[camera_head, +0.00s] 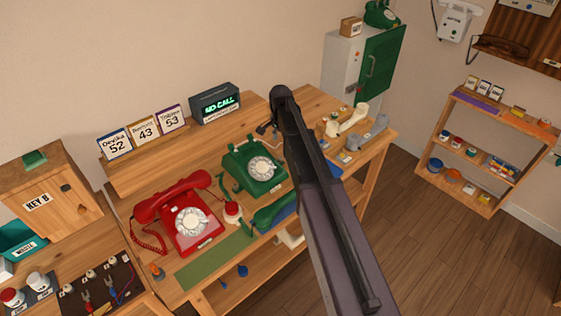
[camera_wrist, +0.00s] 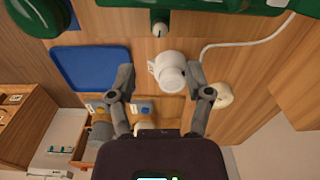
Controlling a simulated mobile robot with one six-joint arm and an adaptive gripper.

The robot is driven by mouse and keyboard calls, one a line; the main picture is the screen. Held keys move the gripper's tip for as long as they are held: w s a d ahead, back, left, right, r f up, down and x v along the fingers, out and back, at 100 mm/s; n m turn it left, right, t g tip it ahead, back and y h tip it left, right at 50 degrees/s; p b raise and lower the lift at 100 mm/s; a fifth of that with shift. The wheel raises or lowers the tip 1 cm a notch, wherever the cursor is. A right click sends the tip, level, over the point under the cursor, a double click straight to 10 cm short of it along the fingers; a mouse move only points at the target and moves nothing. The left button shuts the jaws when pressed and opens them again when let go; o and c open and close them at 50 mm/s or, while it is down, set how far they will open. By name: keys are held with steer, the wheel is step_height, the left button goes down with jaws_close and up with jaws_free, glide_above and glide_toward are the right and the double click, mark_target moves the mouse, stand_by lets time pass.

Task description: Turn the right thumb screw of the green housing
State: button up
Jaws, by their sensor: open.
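The green housing (camera_head: 255,170), a dial phone with a pale dial, stands on the wooden bench. In the wrist view a green edge (camera_wrist: 225,26) shows at the top, probably the side of this housing. A small dark knob with a pale tip (camera_wrist: 160,27) sticks out from it, likely a thumb screw. My gripper (camera_wrist: 161,82) is open, its two fingers wide apart and below the knob in the picture, not touching it. A white cylindrical piece (camera_wrist: 173,70) shows between and beyond the fingertips. In the head view my arm hides the bench right of the housing.
A blue tray (camera_wrist: 90,75) lies left of the fingers, with a round green part (camera_wrist: 35,15) beyond it. A white cord (camera_wrist: 240,42) runs at the right. The red phone (camera_head: 190,215) stands left of the housing. Grey and cream parts (camera_head: 350,120) sit at the bench's right end.

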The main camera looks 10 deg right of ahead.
mark_target(281, 158)
steer(key=shift+f+b, duration=4.15)
steer(key=shift+f, duration=0.35)
jaws_close()
